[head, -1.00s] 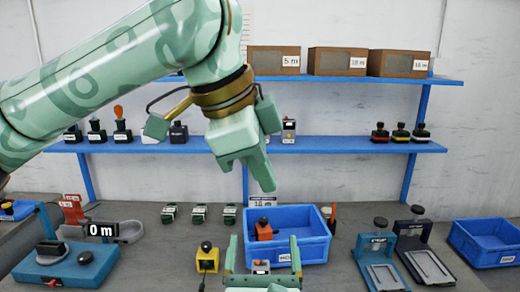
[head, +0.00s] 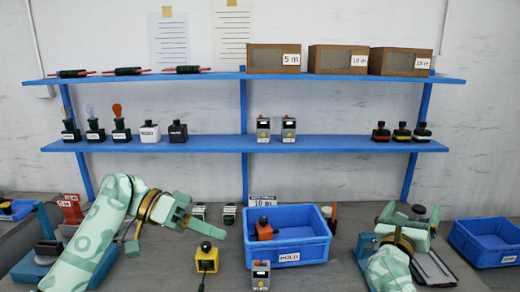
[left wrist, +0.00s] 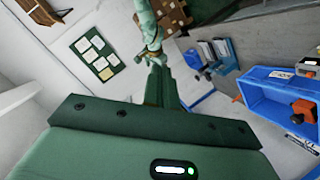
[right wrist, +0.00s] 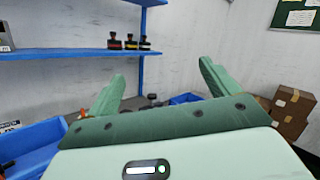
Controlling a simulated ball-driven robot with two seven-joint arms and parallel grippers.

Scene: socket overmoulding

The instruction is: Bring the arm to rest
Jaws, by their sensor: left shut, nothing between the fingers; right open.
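My left gripper (head: 208,220) is shut and empty, above the bench left of the blue MOLD bin (head: 322,250). Its closed fingers (left wrist: 165,88) point away from the camera in the left wrist view. My right gripper (head: 412,216) is open and empty at the right of the bench, over the dark press there, which it partly hides. Its two spread fingers show in the right wrist view (right wrist: 162,85) with nothing between them. Both arms are low and apart, one on each side of the bin.
A grey box device (head: 260,274) stands in front of the bin and a yellow button box (head: 206,260) to its left. Another blue bin (head: 487,240) is at far right. Shelves (head: 215,146) with devices and cartons (head: 337,60) stand behind. The bench centre is crowded.

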